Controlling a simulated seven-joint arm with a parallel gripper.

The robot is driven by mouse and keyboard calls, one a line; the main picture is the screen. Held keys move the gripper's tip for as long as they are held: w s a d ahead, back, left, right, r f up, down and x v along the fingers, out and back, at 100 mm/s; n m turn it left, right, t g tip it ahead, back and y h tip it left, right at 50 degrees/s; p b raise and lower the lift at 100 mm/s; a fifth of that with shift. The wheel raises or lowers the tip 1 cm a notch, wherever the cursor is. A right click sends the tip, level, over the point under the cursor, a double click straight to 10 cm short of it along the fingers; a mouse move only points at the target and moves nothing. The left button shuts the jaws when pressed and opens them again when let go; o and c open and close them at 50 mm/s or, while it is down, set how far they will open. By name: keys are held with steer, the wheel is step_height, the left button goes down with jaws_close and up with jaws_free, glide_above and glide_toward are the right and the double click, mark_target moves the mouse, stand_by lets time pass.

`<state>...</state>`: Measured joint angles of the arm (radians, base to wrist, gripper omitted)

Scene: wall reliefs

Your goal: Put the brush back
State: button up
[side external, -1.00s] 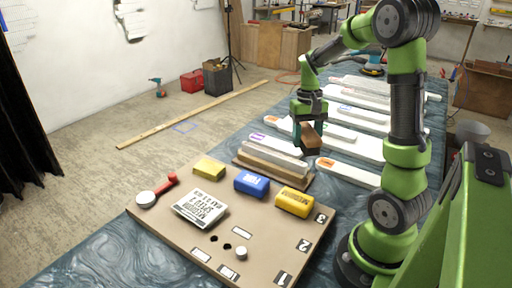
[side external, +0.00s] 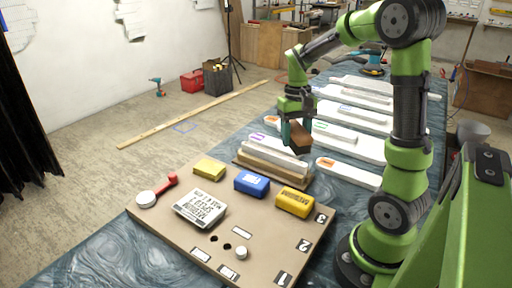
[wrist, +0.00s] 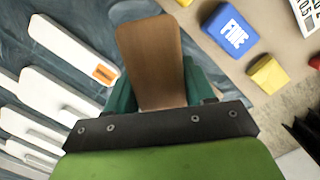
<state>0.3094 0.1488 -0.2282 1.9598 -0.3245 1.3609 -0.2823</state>
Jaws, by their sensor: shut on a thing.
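The brush (side external: 299,139) is a brown wooden block held in my gripper (side external: 294,127). In the wrist view the brush (wrist: 150,58) sticks out ahead between the teal fingers of my gripper (wrist: 160,92), which are shut on it. It hangs in the air, tilted, above or near a white relief piece (side external: 272,150) on a wooden base (side external: 262,168). The underside of the brush is hidden, and I cannot make out bristles.
A tan board (side external: 250,218) in front carries a blue block (side external: 252,183), an orange-yellow block (side external: 294,202), a yellow block (side external: 209,168), a white label box (side external: 200,208) and a red-handled tool (side external: 172,180). Several long white reliefs (side external: 350,172) lie on the blue-covered table behind and right.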

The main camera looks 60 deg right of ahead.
steer(key=a+f+n, duration=0.1)
steer(key=a+n, duration=0.3)
steer(key=a, duration=0.9)
steer(key=n+h, duration=0.1)
steer(key=n, duration=0.3)
glide_above(266, 234)
step_height(266, 234, down, 4)
steer(key=r, duration=0.1)
step_height(266, 234, down, 7)
steer(key=shift+w+f, duration=0.15)
steer(key=shift+f, duration=0.4)
steer(key=o, duration=0.6)
steer(key=shift+f, duration=0.15)
steer(key=o, duration=0.4)
